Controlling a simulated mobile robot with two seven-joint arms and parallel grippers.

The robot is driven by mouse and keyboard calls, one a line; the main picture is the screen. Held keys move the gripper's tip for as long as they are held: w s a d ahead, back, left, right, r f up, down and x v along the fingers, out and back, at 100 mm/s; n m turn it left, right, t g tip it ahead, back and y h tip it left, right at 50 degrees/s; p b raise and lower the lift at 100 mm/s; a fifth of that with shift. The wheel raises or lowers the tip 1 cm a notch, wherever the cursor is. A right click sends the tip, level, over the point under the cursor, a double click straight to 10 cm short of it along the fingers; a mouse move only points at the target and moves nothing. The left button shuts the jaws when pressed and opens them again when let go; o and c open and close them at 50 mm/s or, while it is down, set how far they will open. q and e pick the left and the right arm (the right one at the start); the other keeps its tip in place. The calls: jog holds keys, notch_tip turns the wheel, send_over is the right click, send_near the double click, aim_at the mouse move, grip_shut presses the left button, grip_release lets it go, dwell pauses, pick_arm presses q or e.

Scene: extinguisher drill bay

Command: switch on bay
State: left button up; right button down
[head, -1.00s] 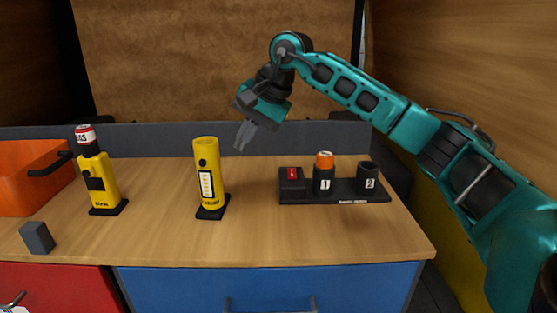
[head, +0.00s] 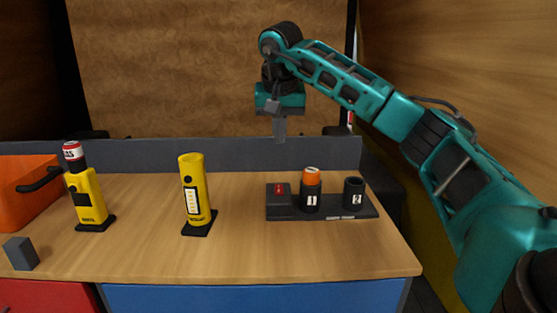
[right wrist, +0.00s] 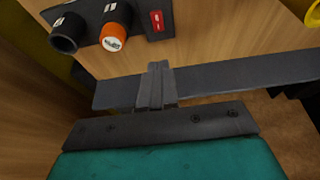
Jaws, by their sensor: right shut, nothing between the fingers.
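The bay (head: 330,213) is a dark base on the right part of the bench. It carries a red switch (head: 280,188) on a dark block at its left end, an orange-capped piece in socket 1 (head: 311,200), and an empty-looking dark socket 2 (head: 354,192). The red switch also shows in the right wrist view (right wrist: 156,20). My right gripper (head: 280,138) points down, shut and empty, above and behind the switch block, apart from it. Its closed fingers also show in the right wrist view (right wrist: 157,85). My left gripper is not in view.
A yellow cylinder (head: 194,172) stands left of the bay on a dark foot. A yellow unit with a red-and-white top (head: 86,200), a grey block (head: 21,253) and an orange bin (head: 22,205) are further left. A low grey back wall (head: 225,154) edges the bench.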

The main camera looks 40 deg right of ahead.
aim_at(279, 186)
jog(key=x, duration=0.9)
jog(key=b+x, duration=0.1)
jog(key=x, duration=0.3)
jog(key=shift+s+a+f, duration=0.2)
jog(key=shift+f, duration=0.15)
jog(key=shift+w+d+p, duration=0.1)
jog(key=shift+p, duration=0.5)
jog(key=shift+f+b, duration=0.2)
jog(key=shift+b, duration=0.1)
jog(key=shift+s+a+f, duration=0.1)
jog(key=shift+s+a, duration=0.5)
jog(key=shift+s, duration=0.05)
jog(key=shift+p, duration=0.3)
